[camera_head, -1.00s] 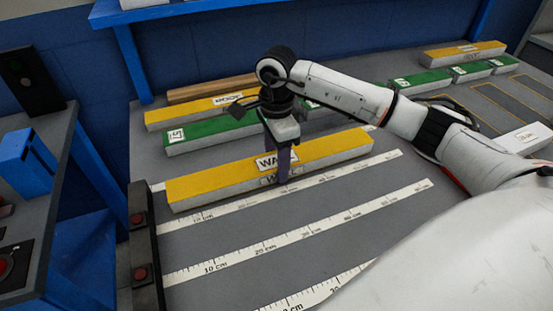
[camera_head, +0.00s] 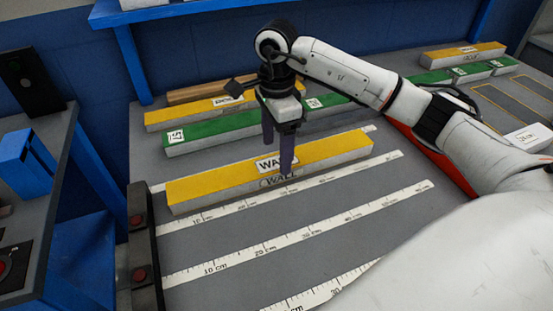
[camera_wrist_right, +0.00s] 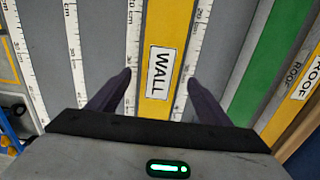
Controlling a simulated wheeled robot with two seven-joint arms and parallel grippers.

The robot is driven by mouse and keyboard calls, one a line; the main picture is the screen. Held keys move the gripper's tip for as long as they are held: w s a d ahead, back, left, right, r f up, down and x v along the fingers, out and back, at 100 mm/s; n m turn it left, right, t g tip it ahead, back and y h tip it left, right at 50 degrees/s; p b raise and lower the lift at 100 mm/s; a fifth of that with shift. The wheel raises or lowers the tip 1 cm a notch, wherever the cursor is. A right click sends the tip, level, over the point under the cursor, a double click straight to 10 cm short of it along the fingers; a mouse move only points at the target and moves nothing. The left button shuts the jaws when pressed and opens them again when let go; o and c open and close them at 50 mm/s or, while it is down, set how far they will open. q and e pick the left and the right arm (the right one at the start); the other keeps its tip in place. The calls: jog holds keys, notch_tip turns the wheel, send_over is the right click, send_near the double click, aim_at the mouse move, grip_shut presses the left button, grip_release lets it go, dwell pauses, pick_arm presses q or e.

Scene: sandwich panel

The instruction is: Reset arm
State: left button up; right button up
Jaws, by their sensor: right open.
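My right gripper (camera_head: 279,155) is open above the front yellow panel labelled WALL (camera_head: 215,182), which lies flat on the grey table (camera_head: 400,225). In the right wrist view the open fingers of my right gripper (camera_wrist_right: 159,92) stand on either side of the yellow panel (camera_wrist_right: 158,105), with its WALL label between them, and nothing is held. In the head view one finger overlaps the label area. My left gripper is out of view.
Behind the panel lie a green panel (camera_head: 215,133) and another yellow panel (camera_head: 190,115). White measuring strips (camera_head: 300,236) run across the table. More green blocks (camera_head: 432,77) and a yellow panel (camera_head: 462,54) lie at the back right. A dark bar with red buttons (camera_head: 142,245) edges the left.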

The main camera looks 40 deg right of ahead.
aim_at(277, 162)
notch_tip(277, 162, up, 6)
jog(key=shift+f, duration=0.15)
